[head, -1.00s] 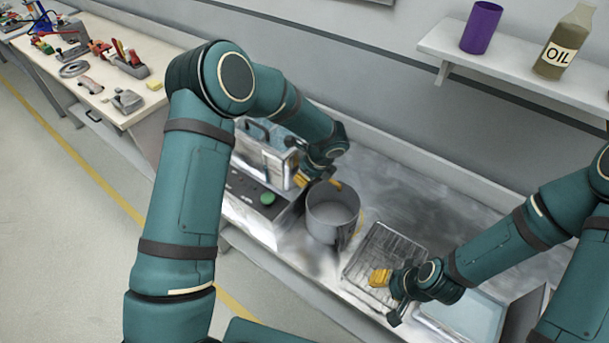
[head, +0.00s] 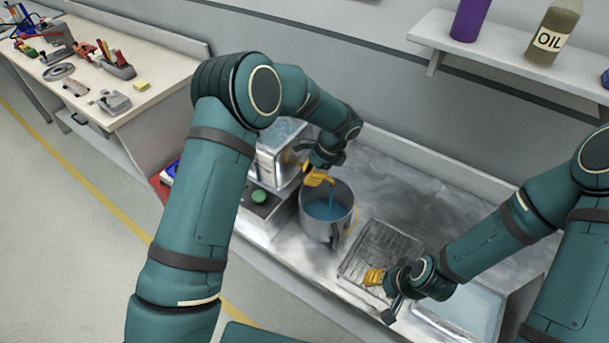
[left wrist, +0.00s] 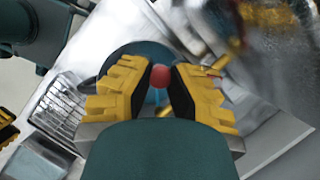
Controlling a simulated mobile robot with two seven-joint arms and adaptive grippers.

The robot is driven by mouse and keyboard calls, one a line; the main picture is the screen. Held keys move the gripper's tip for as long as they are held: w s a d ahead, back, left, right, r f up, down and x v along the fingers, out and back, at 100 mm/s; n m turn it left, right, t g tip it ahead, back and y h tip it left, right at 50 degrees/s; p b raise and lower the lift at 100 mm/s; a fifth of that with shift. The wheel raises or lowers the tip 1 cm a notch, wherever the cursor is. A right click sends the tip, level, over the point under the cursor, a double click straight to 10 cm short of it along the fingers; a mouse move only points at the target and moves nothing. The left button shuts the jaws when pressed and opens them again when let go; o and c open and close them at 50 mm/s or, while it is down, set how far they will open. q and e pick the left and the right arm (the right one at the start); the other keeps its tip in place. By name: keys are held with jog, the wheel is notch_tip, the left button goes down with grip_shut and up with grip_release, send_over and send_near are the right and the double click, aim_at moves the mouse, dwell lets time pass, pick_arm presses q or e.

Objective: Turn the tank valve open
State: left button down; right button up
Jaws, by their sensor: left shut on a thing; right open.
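The silver tank (head: 272,165), holding blue liquid, stands at the back left of the metal bench. My left gripper (head: 318,178) is at the tank's front right side, above the pot. In the left wrist view the left gripper (left wrist: 160,88) is shut on the red knob of the valve handle (left wrist: 160,76); the rest of the valve is mostly hidden. A thin blue stream (head: 331,203) falls into the grey pot (head: 325,229), which has blue liquid in it. My right gripper (head: 374,277) is open over the wire rack.
A grey box with a green button (head: 259,197) stands left of the pot. A wire rack (head: 385,245) lies right of the pot. A shelf (head: 480,65) holds a purple cylinder (head: 469,20) and an oil bottle (head: 553,32). A workbench with tools (head: 160,75) is at the left.

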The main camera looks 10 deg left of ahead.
jog(key=shift+f+b, duration=0.3)
jog(key=shift+f, duration=0.15)
pick_arm(q)
jog(key=shift+w+d+f+n+g+h, duration=0.1)
jog(key=shift+w+d+n+g+h, duration=0.4)
jog(key=shift+n, duration=0.95)
jog(key=shift+w+d+n+g+h, duration=0.35)
jog(key=shift+d+n, duration=0.35)
jog(key=shift+n, duration=0.7)
jog(key=shift+w+d+f+n+g+h, duration=0.1)
jog(key=shift+w+d+n+g+h, duration=0.3)
jog(key=shift+n, duration=1.05)
pick_arm(e)
jog(key=shift+f, duration=0.2)
pick_arm(q)
jog(key=shift+w+d+r, duration=0.1)
jog(key=shift+w+d, duration=0.05)
jog(key=shift+d, duration=0.1)
jog(key=c, duration=0.8)
grip_release()
jog(key=shift+c, duration=0.2)
jog(key=shift+w+r, duration=0.1)
jog(key=v, duration=1.2)
jog(key=shift+d, duration=0.15)
